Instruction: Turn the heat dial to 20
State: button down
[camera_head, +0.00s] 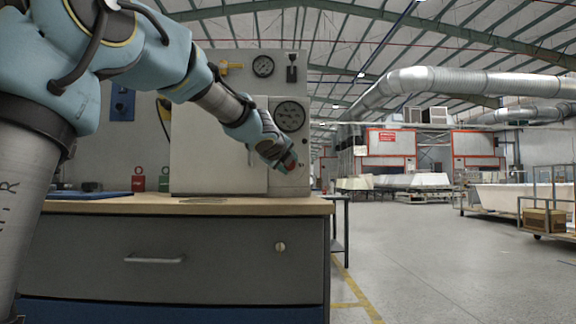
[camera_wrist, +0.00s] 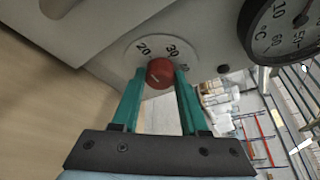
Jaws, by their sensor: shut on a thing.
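The grey cabinet (camera_head: 205,150) stands on a wooden-topped workbench (camera_head: 190,205). A gauge (camera_head: 290,115) sits above the knob and also shows in the wrist view (camera_wrist: 285,25). Red and green weights (camera_head: 139,180) stand at left. Open floor (camera_head: 430,260) lies to the right.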

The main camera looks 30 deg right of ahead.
jog(key=shift+f, duration=0.1)
jog(key=shift+c, duration=2.1)
grip_release()
jog(key=p+v, duration=0.2)
jog(key=v, duration=0.8)
jog(key=shift+s+a+p, duration=0.25)
jog(key=shift+s+p, duration=0.05)
jog(key=shift+p, duration=0.05)
